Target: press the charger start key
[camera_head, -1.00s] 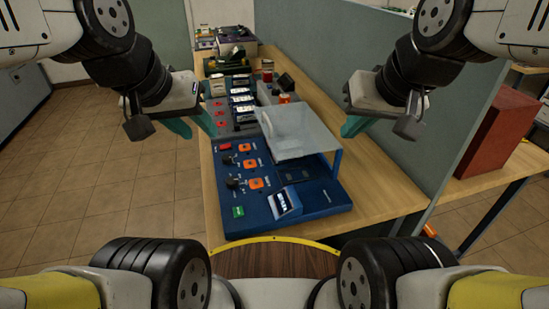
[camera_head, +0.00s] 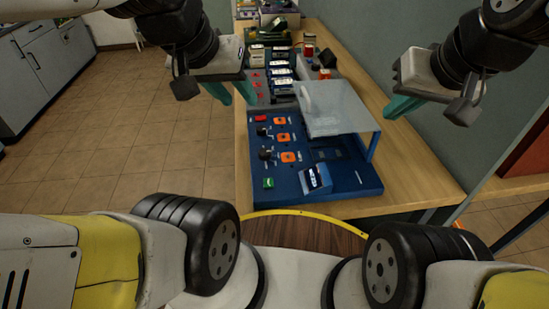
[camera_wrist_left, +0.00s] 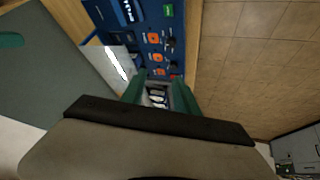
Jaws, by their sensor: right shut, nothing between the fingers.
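The blue charger panel (camera_head: 338,181) lies on the wooden bench in front of me and shows in the left wrist view (camera_wrist_left: 186,30). A green key (camera_head: 268,183) sits at its near left corner and a red key (camera_head: 261,118) at its far left; their labels are too small to read. The green key also shows in the left wrist view (camera_wrist_left: 168,10). My left gripper (camera_head: 232,93) is open and empty above the panel's far left side. In the left wrist view its fingers (camera_wrist_left: 160,92) stand apart. My right gripper (camera_head: 398,107) is shut and empty, right of the clear cover.
Several battery units (camera_head: 282,72) stand behind. A grey-green partition (camera_head: 440,140) runs along the right.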

